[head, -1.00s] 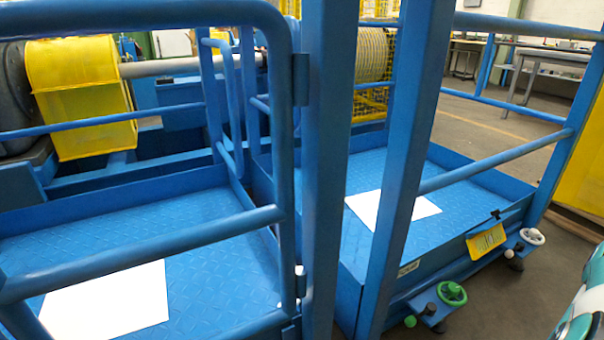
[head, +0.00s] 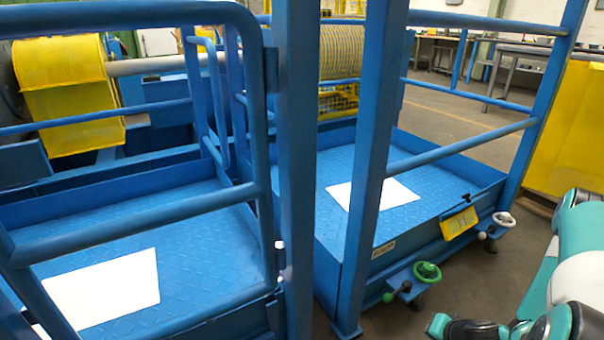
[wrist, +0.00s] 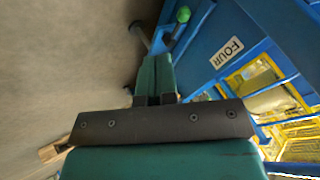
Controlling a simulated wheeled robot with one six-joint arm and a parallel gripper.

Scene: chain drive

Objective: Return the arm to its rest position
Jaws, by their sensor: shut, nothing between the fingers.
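My gripper (wrist: 155,78) shows in the wrist view with its teal fingers together and nothing between them. It points along the floor toward a blue frame with a "FOUR" plate (wrist: 227,53), apart from it as far as I can see. A green-tipped lever (wrist: 183,14) appears beyond the fingertips. In the head view, my teal and white arm (head: 575,270) is at the lower right, beside the blue platform, partly cut off by the frame edge.
A blue railed platform (head: 425,215) carries a green handwheel (head: 427,272), a white handwheel (head: 503,219) and a yellow tag (head: 459,223) on its near side. Blue posts and rails stand left of my arm. Bare floor (head: 470,285) lies between platform and arm.

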